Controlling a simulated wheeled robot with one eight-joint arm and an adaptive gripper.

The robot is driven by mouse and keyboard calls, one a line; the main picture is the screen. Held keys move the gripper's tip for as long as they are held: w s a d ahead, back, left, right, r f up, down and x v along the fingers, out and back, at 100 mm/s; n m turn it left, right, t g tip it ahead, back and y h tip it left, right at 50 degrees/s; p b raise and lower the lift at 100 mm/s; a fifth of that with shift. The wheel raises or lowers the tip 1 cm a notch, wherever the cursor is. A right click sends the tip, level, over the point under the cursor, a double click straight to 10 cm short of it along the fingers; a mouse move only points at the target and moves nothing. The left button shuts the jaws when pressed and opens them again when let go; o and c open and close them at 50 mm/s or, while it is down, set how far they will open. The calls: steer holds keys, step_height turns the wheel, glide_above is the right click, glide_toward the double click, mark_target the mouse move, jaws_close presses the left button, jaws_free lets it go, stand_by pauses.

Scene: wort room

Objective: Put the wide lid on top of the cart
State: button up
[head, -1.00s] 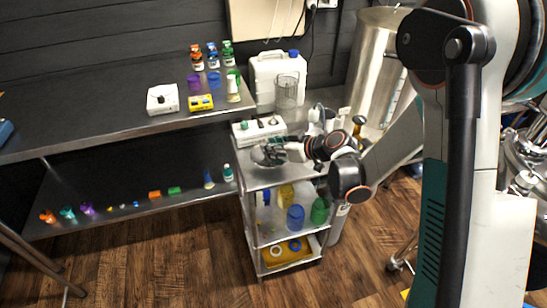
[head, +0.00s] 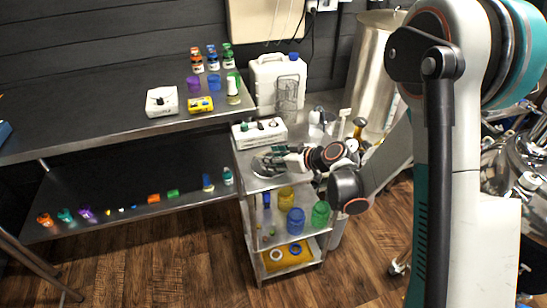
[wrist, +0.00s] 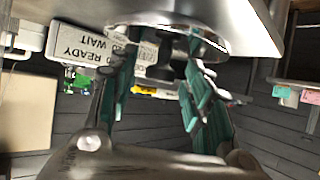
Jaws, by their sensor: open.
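The wide lid (head: 264,166) is a shiny round metal disc lying on the top shelf of the cart (head: 282,180), near its left edge. My gripper (head: 277,162) is just above it at the right and covers part of it in the head view. In the wrist view the lid's bright curved rim (wrist: 212,40) shows at the top, with a dark knob between the fingers. The gripper (wrist: 160,92) is open there, one finger on each side of the knob. I cannot tell whether the fingers touch it.
A white box (head: 260,133) with small items stands behind the lid on the cart; its READY and WAIT labels show in the wrist view (wrist: 85,45). Lower cart shelves hold a blue jar (head: 296,221), a green jar (head: 320,214) and a yellow tray. A metal bench (head: 100,105) stands at left.

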steer(key=s+d+r+m+h+p, duration=0.4)
steer(key=s+d+r, duration=0.7)
steer(key=s+r, duration=0.4)
steer(key=s+d+r+m+h, duration=0.2)
steer(key=s+d+r+m, duration=0.1)
steer(key=s, duration=0.4)
steer(key=s+d+r+m+h, duration=0.2)
steer(key=s+d+m+h, duration=0.1)
steer(key=s, duration=0.5)
steer(key=shift+d+r+g, duration=0.3)
steer(key=shift+d+r, duration=0.1)
steer(key=shift+d, duration=0.25)
